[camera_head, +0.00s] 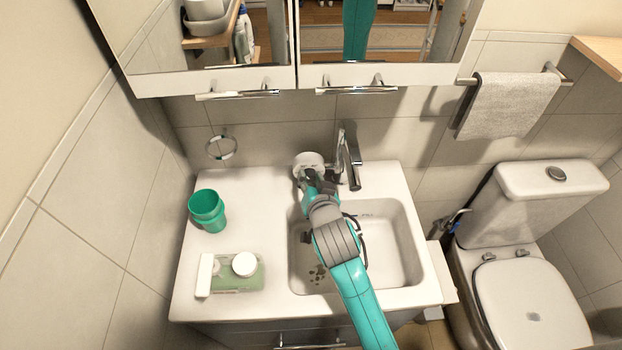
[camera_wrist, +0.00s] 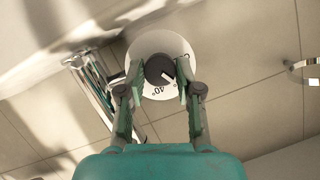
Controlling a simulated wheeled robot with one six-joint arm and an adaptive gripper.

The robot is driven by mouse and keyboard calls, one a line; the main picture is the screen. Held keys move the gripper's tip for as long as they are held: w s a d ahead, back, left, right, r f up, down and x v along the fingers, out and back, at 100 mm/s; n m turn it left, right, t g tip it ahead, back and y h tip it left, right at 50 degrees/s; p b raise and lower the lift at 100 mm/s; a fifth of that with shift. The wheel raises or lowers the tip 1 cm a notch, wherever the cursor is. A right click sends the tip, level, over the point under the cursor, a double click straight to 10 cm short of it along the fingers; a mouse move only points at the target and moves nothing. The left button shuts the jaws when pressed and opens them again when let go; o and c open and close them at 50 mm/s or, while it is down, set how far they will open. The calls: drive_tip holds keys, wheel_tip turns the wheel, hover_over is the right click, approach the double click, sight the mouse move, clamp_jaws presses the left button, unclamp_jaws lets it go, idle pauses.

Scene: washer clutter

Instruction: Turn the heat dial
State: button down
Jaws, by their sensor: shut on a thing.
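The heat dial is a dark round knob (camera_wrist: 159,69) with a white pointer line, on a white disc (camera_wrist: 151,43) with a "40" mark on its face. The pointer aims to the lower right in the wrist view. In the head view the white disc (camera_head: 308,160) is on the wall behind the sink, left of the tap. My gripper (camera_wrist: 160,79) is shut on the knob, with one finger on each side. In the head view my gripper (camera_head: 306,180) reaches the disc and hides most of its front.
The chrome tap (camera_head: 349,158) is close to the right of my gripper, over the white sink (camera_head: 405,245). A green cup (camera_head: 207,210) and a soap tray (camera_head: 232,274) are on the counter's left. A mirror cabinet (camera_head: 215,80) hangs above.

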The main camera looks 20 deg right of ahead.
drive_tip(key=c, duration=0.8)
unclamp_jaws()
drive_tip(key=shift+o, duration=0.2)
drive_tip(key=v, duration=1.2)
